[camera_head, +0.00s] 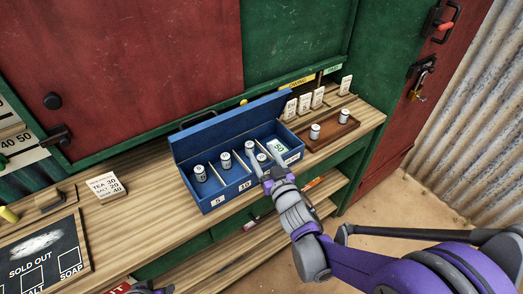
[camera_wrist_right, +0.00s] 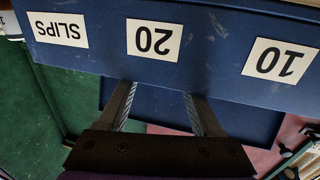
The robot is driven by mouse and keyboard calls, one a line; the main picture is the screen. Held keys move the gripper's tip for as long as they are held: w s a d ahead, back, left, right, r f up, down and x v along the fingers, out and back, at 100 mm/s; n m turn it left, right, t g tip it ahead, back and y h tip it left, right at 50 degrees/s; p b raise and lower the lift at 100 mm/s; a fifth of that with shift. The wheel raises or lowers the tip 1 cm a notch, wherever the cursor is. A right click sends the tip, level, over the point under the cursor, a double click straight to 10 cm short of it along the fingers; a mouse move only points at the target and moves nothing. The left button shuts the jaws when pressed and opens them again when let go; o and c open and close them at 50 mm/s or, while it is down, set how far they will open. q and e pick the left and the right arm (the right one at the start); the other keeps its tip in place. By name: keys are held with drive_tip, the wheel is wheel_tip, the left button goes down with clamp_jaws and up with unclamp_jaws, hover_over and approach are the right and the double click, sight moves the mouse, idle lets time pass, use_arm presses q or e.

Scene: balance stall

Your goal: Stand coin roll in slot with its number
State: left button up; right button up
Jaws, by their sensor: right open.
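The blue cash box (camera_head: 238,198) stands open on the counter, with divided slots. Its front labels 5 and 10 read in the head view; 10, 20 and SLIPS show upside down in the wrist view (camera_wrist_right: 152,38). Coin rolls stand in the box: one at the left (camera_head: 200,174), another (camera_head: 225,160), one further back (camera_head: 249,148) and one near my gripper (camera_head: 262,158). Their numbers are too small to read. My right gripper (camera_head: 270,178) is open and empty at the box's front, near the 20 label. A dark part at the bottom edge may be my left gripper.
A brown tray (camera_head: 328,140) right of the box holds two coin rolls (camera_head: 315,131) (camera_head: 343,116). A green slip marked 50 (camera_head: 279,146) lies in the box. Several number cards (camera_head: 304,102) stand behind. A price card (camera_head: 105,187) stands left; the counter between is clear.

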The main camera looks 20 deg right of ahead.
drive_tip(key=s+d, duration=0.2)
drive_tip(key=s, duration=0.9)
drive_tip(key=s+d+f+m+g+h, duration=0.3)
drive_tip(key=s+d+f+g+h, duration=0.1)
drive_tip(key=d+f+g, duration=0.15)
drive_tip(key=s+a+f+g+y, duration=0.1)
drive_tip(key=s+a+f+g, duration=0.1)
drive_tip(key=s, duration=0.4)
drive_tip(key=s+a+f+n+g, duration=0.1)
drive_tip(key=s+a+f+g, duration=0.1)
drive_tip(key=s+g, duration=0.3)
drive_tip(key=shift+s+a+f+n+y, duration=0.15)
drive_tip(key=shift+s+a+n+y, duration=0.2)
drive_tip(key=shift+s, duration=0.35)
